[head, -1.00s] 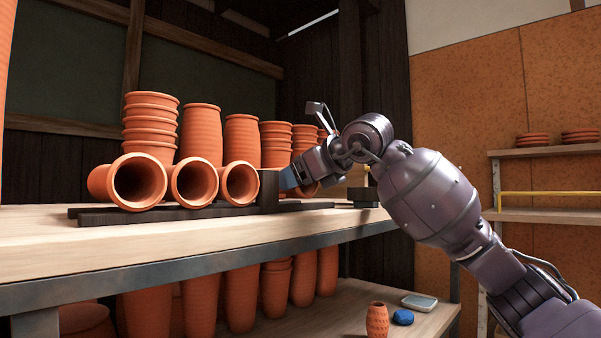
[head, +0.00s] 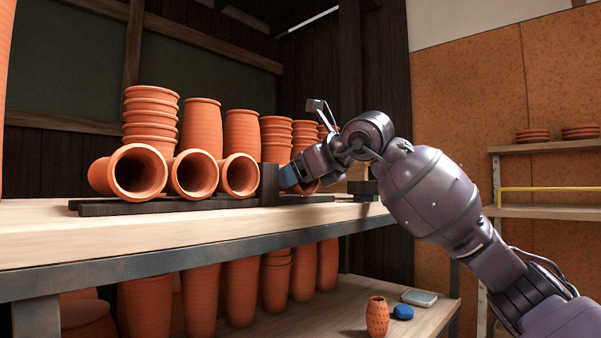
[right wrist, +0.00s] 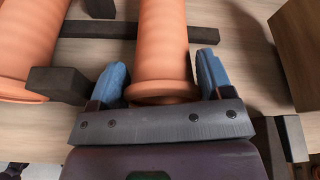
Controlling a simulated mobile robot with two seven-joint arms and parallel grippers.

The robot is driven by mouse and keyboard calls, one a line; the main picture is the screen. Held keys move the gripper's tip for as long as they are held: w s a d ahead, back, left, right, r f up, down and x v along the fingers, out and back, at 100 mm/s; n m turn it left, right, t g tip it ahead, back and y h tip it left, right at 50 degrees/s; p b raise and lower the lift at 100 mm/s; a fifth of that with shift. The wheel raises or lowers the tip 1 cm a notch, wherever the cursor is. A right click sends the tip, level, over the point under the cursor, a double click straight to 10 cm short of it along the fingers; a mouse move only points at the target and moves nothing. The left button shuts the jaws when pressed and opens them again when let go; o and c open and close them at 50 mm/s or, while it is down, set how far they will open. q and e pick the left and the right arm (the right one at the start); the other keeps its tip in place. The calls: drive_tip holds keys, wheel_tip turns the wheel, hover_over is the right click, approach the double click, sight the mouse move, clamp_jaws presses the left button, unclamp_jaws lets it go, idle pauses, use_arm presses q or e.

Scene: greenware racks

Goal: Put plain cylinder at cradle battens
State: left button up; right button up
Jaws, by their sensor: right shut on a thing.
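My right gripper (right wrist: 162,80) has its blue fingers on both sides of an orange terracotta plain cylinder (right wrist: 164,35) and is shut on it. The cylinder lies on its side across the dark cradle battens (right wrist: 100,29), its near rim between the fingers. I cannot tell whether it rests fully on them. In the head view the right gripper (head: 288,177) is at the right part of the battens (head: 105,209), and the cylinder (head: 305,187) is mostly hidden behind it. My left gripper is not in view.
Several orange cylinders lie mouth-outward on the battens to the left, one at the end (head: 138,173). A dark upright block (head: 269,184) stands between them and my gripper. Stacked pots (head: 151,118) and tall jars (head: 201,130) stand behind. The wooden shelf front (head: 150,232) is clear.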

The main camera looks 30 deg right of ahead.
drive_tip(key=shift+f, duration=0.15)
drive_tip(key=o, duration=1.2)
drive_tip(key=shift+s+d, duration=0.1)
drive_tip(key=shift+s, duration=0.15)
drive_tip(key=shift+b+v, duration=0.95)
drive_tip(key=shift+v, duration=1.8)
